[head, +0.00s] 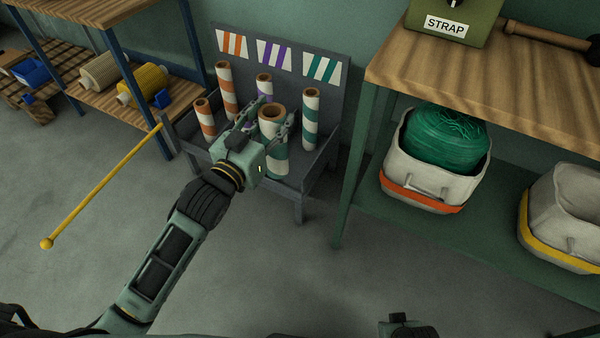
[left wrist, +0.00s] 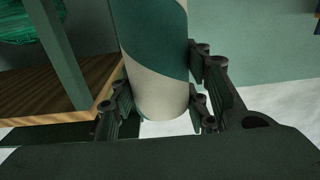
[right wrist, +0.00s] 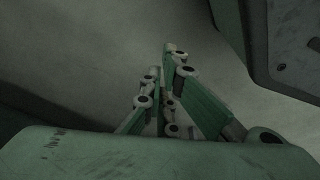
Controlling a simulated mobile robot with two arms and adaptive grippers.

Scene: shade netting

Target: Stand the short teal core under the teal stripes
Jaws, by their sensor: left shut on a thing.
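My left gripper (head: 272,120) is shut on the short teal core (head: 274,158), a white tube with teal spiral bands and a brown open top. The core looks upright, in front of the rack's back panel; whether its base touches the tray is hidden. In the left wrist view the core (left wrist: 152,60) sits between the fingers. The teal stripes card (head: 322,69) is at the right of the panel. A taller teal core (head: 311,122) stands below it. My right gripper (right wrist: 160,72) looks shut and empty; only a bit of that arm shows in the head view.
The grey rack (head: 318,166) also holds a tall orange core (head: 226,88), a short orange core (head: 206,120) and a purple core (head: 264,85). Orange stripes (head: 232,43) and purple stripes (head: 274,55) mark the panel. A wooden-topped bench (head: 480,75) stands close on the right.

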